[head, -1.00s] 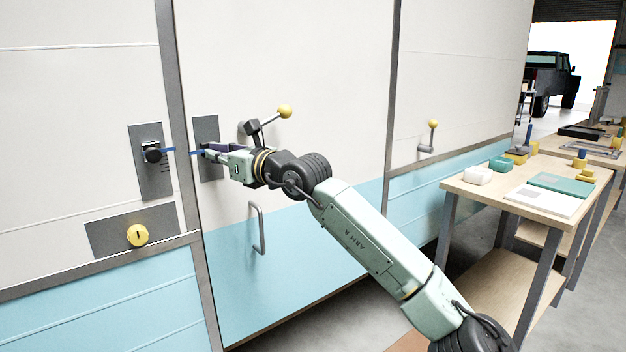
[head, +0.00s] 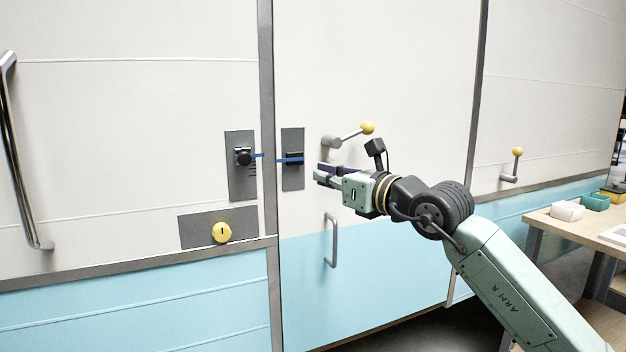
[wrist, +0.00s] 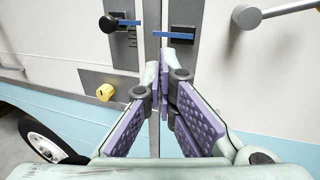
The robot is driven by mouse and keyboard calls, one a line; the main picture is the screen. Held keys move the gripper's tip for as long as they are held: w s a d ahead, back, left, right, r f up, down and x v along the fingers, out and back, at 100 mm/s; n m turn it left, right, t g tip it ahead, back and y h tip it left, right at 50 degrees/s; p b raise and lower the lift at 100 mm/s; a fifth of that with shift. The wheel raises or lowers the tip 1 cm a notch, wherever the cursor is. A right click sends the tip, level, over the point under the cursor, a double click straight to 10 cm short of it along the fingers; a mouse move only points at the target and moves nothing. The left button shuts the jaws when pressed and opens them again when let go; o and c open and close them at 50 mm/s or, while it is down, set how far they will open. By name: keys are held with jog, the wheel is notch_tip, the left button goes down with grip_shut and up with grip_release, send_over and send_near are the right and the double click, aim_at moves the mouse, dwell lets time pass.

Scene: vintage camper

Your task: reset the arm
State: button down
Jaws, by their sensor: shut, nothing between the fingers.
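My gripper (head: 322,175) is in front of the camper door (head: 375,80), just right of a dark latch plate (head: 292,180). It holds nothing, and its purple-padded fingers are together in the wrist view (wrist: 165,75). The strap and knob also show in the wrist view, beyond the fingertips. I see a gap between the fingertips and the latch plate in the head view.
A yellow-tipped lever (head: 367,128) sticks out just above my gripper. A grey door handle (head: 331,240) is below it. A yellow knob (head: 222,232) and a long chrome handle (head: 22,160) are to the left. A workbench (head: 570,228) with small boxes stands at the right.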

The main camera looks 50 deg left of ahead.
jog(key=shift+s+d, duration=0.25)
jog(key=shift+d, duration=0.6)
